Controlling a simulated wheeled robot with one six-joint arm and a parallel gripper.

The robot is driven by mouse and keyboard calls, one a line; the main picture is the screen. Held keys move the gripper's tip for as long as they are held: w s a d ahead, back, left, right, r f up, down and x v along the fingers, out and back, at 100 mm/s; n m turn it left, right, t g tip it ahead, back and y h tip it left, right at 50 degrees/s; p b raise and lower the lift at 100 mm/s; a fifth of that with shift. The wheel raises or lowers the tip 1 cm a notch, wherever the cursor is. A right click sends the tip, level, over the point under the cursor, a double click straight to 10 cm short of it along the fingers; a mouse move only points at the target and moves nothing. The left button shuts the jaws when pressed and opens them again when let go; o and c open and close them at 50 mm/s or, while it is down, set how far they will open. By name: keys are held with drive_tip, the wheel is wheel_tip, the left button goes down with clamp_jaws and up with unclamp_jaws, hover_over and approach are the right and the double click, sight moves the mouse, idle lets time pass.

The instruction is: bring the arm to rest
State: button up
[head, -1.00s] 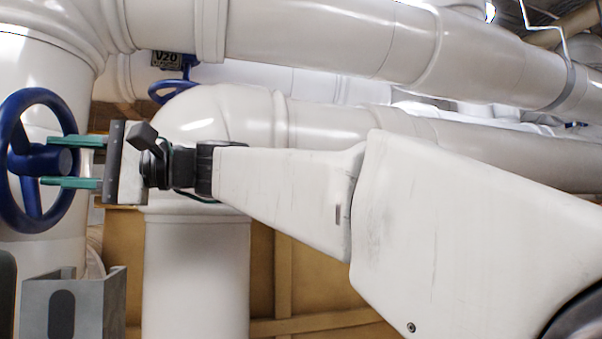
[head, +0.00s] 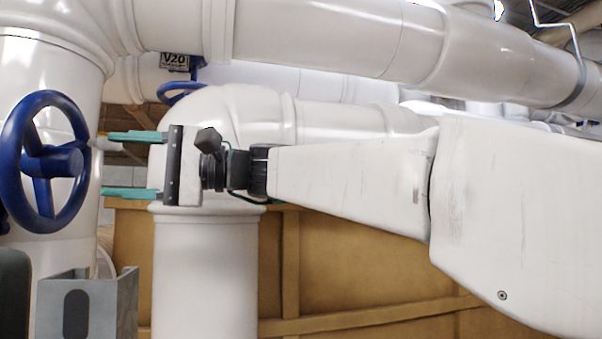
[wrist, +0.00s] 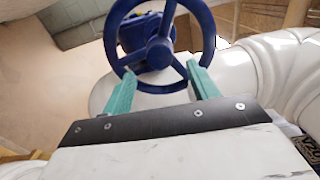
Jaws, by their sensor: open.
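My gripper (head: 110,164) is open, with its two green fingers pointing left in the head view and nothing between them. My arm stretches in from the right. A blue handwheel (head: 42,160) on a white pipe is just left of the fingertips, with a small gap in the head view. In the wrist view the blue handwheel (wrist: 160,45) lies ahead beyond the fingers, and my gripper (wrist: 165,85) spreads wide and empty. The wheel's lower rim shows between the fingers.
A second blue handwheel (head: 180,90) sits behind, below a V20 sign (head: 174,61). A thick white pipe (head: 205,270) stands below my wrist. A grey metal bracket (head: 90,300) is at lower left. Large white pipes (head: 330,35) run across above my arm.

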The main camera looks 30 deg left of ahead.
drive_tip(key=shift+v, duration=0.8)
drive_tip(key=w+d+f+m+t, duration=0.1)
drive_tip(key=w+d+f+t, duration=0.2)
drive_tip(key=w+d, duration=0.25)
drive_tip(key=w+d+f+m+t, duration=0.2)
drive_tip(key=w+d+t, duration=0.1)
drive_tip(key=w+d, duration=0.3)
drive_tip(key=w+d+f+m+t+h, duration=0.15)
drive_tip(key=d+f, duration=0.25)
drive_tip(key=d, duration=0.4)
drive_tip(key=w+d+f+t, duration=0.2)
drive_tip(key=d+f, duration=0.1)
drive_tip(key=d, duration=0.4)
drive_tip(key=w+d+f+m+t+h, duration=0.15)
drive_tip(key=d+f, duration=0.25)
drive_tip(key=d, duration=0.4)
drive_tip(key=s+d+f+m+t+h, duration=0.1)
drive_tip(key=s+d+f+h, duration=0.2)
drive_tip(key=d+f, duration=0.5)
drive_tip(key=s+d+f+m+t+h, duration=0.1)
drive_tip(key=s+d+f+h, duration=0.2)
drive_tip(key=d, duration=1.2)
drive_tip(key=s+d+f+m+t+h, duration=0.1)
drive_tip(key=s+d+f+h, duration=0.2)
drive_tip(key=s+d+f, duration=0.4)
drive_tip(key=d+f, duration=0.5)
drive_tip(key=f, duration=0.1)
drive_tip(key=shift+d+t, duration=0.3)
drive_tip(key=shift+t, duration=0.1)
